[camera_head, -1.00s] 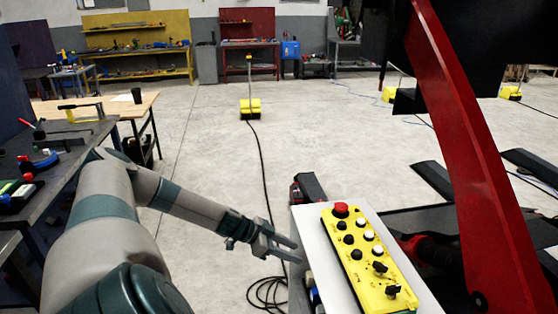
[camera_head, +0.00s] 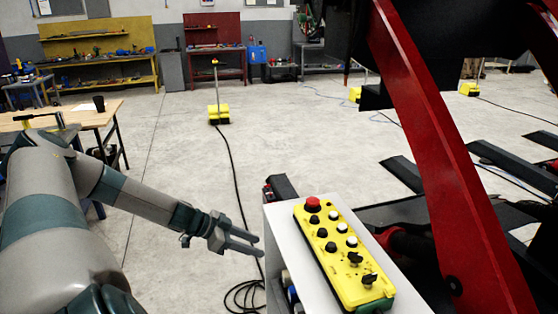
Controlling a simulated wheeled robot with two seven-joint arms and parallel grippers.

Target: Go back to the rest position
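My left arm comes in from the left and reaches toward the middle. Its gripper (camera_head: 250,243) hangs in the air just left of the control box, with its two fingers apart and nothing between them. The yellow control panel (camera_head: 341,253) has a red mushroom button (camera_head: 312,204), several black and white buttons and two black knobs. It lies on top of a white stand (camera_head: 283,235). The gripper does not touch the panel. My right gripper is not in view.
The red arm of the positioner (camera_head: 440,150) rises at the right, beside the stand. A wooden table (camera_head: 88,114) stands at the left. A black cable (camera_head: 236,180) runs over the floor to a yellow-based post (camera_head: 218,113).

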